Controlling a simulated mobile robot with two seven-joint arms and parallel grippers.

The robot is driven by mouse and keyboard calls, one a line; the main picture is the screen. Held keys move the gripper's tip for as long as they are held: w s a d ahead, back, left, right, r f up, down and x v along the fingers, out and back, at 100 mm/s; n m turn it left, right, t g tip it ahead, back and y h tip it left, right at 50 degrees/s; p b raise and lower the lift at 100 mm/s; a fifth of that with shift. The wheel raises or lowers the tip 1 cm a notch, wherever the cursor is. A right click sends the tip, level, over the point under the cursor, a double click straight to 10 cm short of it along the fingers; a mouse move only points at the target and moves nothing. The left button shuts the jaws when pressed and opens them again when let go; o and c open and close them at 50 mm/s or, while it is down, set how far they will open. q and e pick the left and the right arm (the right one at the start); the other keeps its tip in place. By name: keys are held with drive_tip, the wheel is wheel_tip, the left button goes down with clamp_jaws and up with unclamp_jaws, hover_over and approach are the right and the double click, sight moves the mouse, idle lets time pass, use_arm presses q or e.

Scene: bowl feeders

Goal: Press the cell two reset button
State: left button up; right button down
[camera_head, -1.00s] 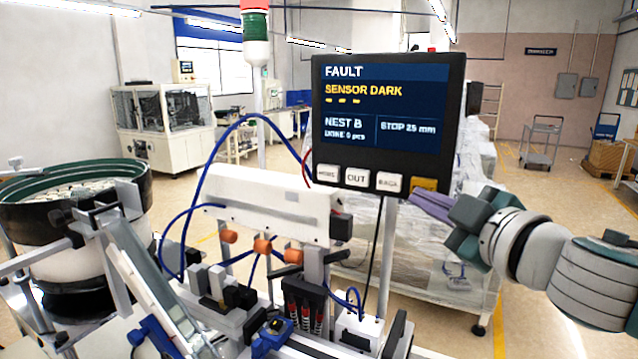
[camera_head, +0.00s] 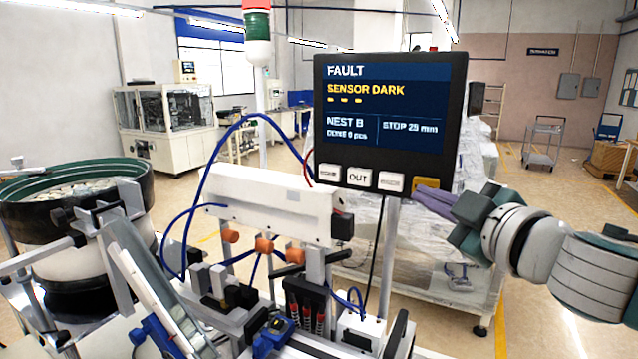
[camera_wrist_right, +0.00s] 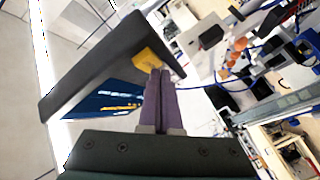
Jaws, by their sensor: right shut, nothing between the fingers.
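The black control panel (camera_head: 460,110) shows FAULT, SENSOR DARK and NEST B on its screen (camera_head: 388,100). No button is visibly marked as the cell two reset. My right gripper (camera_head: 418,193) is shut and empty, its purple fingers at the yellow button's lower edge. In the right wrist view the fingertips (camera_wrist_right: 160,72) are at the yellow button (camera_wrist_right: 150,58); whether they touch cannot be told. My left gripper is not in view.
A bowl feeder (camera_head: 75,205) with a sloping track stands at left. A white fixture (camera_head: 265,200) with orange knobs and blue hoses is below the panel's left side. A wrapped pallet-like unit (camera_head: 450,260) stands behind. Open floor lies at right.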

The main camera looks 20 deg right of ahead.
drive_tip(key=shift+d, duration=0.1)
idle(0.4)
drive_tip(key=shift+w+d, duration=0.3)
idle(0.4)
drive_tip(key=shift+s+a, duration=0.6)
drive_tip(key=shift+a, duration=0.1)
drive_tip(key=shift+s+a+p, duration=0.55)
drive_tip(key=shift+s+a, duration=1.1)
drive_tip(key=shift+a, duration=0.25)
